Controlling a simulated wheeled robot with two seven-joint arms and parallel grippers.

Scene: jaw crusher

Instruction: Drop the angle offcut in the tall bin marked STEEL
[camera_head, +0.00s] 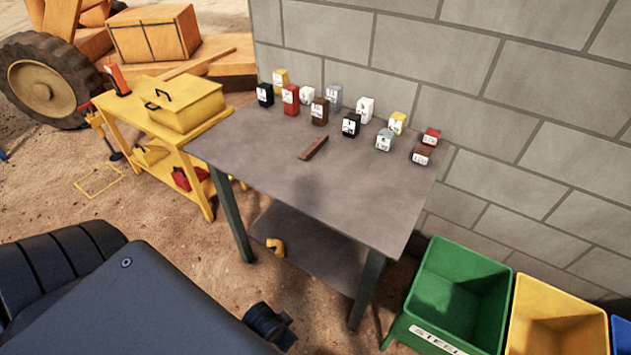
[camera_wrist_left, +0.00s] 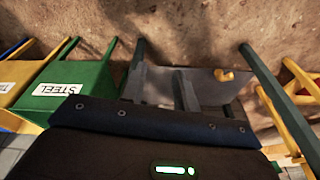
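A rusty brown bar-shaped piece (camera_head: 313,148), which looks like the angle offcut, lies on the grey table (camera_head: 235,150), clear of the labelled blocks. The green bin (camera_head: 470,262) stands right of the table; its white front label reads STEEL, cut off at the lower edge. It also shows, label inverted, in the left wrist view (camera_wrist_left: 98,75). My dark left arm fills the lower left of the head view, away from the brown piece. In the left wrist view my dark housing (camera_wrist_left: 150,145) covers the bottom; I cannot make out the fingertips. My right gripper is out of view.
Several small labelled blocks (camera_head: 351,124) stand along the table's back by a block wall (camera_head: 560,100). A yellow bin (camera_head: 555,320) and a blue bin are right of the green one. A yellow elbow-shaped piece (camera_head: 276,246) is at the lower shelf. A yellow bench (camera_head: 165,125) stands left.

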